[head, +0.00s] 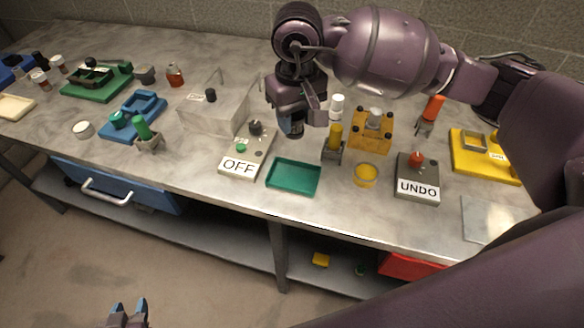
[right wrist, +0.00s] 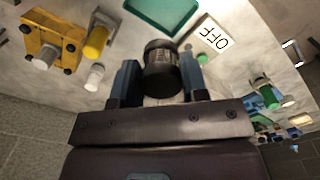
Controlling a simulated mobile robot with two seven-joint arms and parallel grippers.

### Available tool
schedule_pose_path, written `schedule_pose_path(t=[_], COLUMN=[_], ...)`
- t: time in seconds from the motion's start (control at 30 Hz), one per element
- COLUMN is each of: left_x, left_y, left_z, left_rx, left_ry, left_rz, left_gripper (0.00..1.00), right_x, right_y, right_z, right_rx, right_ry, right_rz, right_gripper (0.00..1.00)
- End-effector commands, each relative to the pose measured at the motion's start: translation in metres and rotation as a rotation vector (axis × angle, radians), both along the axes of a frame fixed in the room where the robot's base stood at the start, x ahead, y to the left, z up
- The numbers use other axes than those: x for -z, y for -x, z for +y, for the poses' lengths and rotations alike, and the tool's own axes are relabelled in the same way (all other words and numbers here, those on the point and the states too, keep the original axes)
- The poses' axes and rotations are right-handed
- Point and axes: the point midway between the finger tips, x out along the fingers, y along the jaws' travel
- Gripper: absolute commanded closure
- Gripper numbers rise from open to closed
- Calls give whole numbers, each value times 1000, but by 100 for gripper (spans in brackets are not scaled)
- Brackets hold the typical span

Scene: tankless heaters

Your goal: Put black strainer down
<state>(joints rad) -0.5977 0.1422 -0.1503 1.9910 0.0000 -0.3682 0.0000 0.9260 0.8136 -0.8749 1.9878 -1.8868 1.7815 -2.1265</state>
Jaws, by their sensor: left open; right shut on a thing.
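My right gripper (head: 293,124) is above the table, between the OFF box and the yellow block, with its fingers pointing down. In the right wrist view my right gripper (right wrist: 162,83) is shut on the black strainer (right wrist: 161,68), a short dark cylinder with a ribbed grey band. In the head view the strainer is mostly hidden by the gripper. The green tray (head: 293,178) lies empty on the table below and in front of the gripper; it also shows in the right wrist view (right wrist: 160,12). My left gripper (head: 128,314) is open and empty at the bottom edge, away from the table.
The OFF box (head: 247,150) stands left of the tray, with a clear case (head: 212,112) behind it. A yellow-topped bottle in a stand (head: 334,143), a yellow dish (head: 366,174) and the UNDO box (head: 417,178) are to the right. A yellow block (head: 371,130) stands behind.

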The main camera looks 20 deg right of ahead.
Motion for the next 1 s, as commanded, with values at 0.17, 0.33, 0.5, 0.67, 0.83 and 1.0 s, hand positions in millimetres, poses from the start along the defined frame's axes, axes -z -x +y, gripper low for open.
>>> schedule_pose_path(t=[0.17, 0.33, 0.5, 0.67, 0.83, 1.0], left_x=[-5, -7, -8, -7, -7, -8], left_y=[-1, -2, -1, 1, 4, 3], left_z=[-1, 0, 0, 0, 1, 1], left_rx=[0, 0, 0, -2, -3, -3], left_ry=[1, 1, 1, 1, 0, 0], left_rz=[-4, -5, -3, 1, 6, 5], left_gripper=[57, 57, 57, 57, 57, 57], right_x=[40, 76, 101, 109, 124, 147], right_y=[1, 1, 0, 0, 1, 0], right_z=[0, 0, 0, 0, 0, 1], right_rx=[2, 2, 1, 1, 1, 1], right_ry=[-1, 0, -1, 0, -2, -2], right_rz=[4, 4, 1, -1, 2, 2], right_gripper=[88, 88, 88, 88, 88, 88])
